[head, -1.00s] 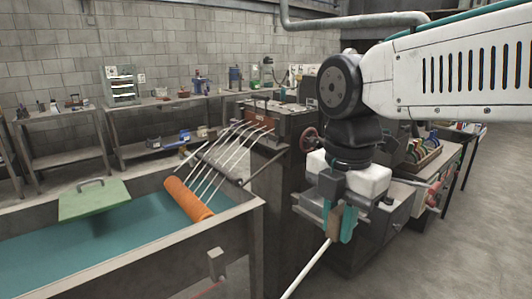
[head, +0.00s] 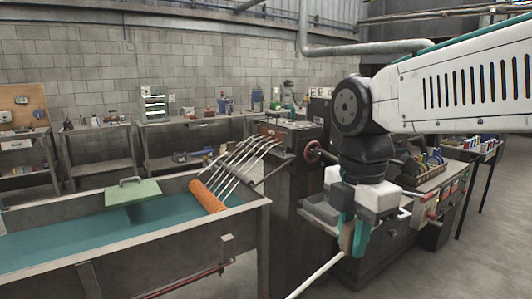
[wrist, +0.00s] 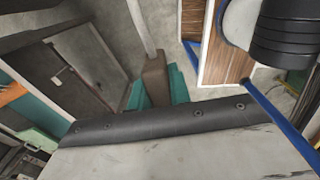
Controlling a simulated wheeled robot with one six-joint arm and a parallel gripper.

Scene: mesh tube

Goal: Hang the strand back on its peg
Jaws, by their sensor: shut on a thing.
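My gripper (head: 354,240) has teal fingers and hangs downward at the right of the head view. It is shut on a white strand (head: 319,273), with a brown piece (head: 346,237) between the fingers. The strand slants down and left, out of the bottom of the view. In the wrist view the strand (wrist: 140,25) runs up from the brown piece (wrist: 155,80) between the teal fingers (wrist: 178,88). Several other white strands (head: 232,168) stretch from the dark machine to an orange roller (head: 207,197). I cannot make out an empty peg.
A machine with a red handwheel (head: 312,152) stands at the centre. A grey bench (head: 330,212) lies behind my gripper. Floor shows at the right.

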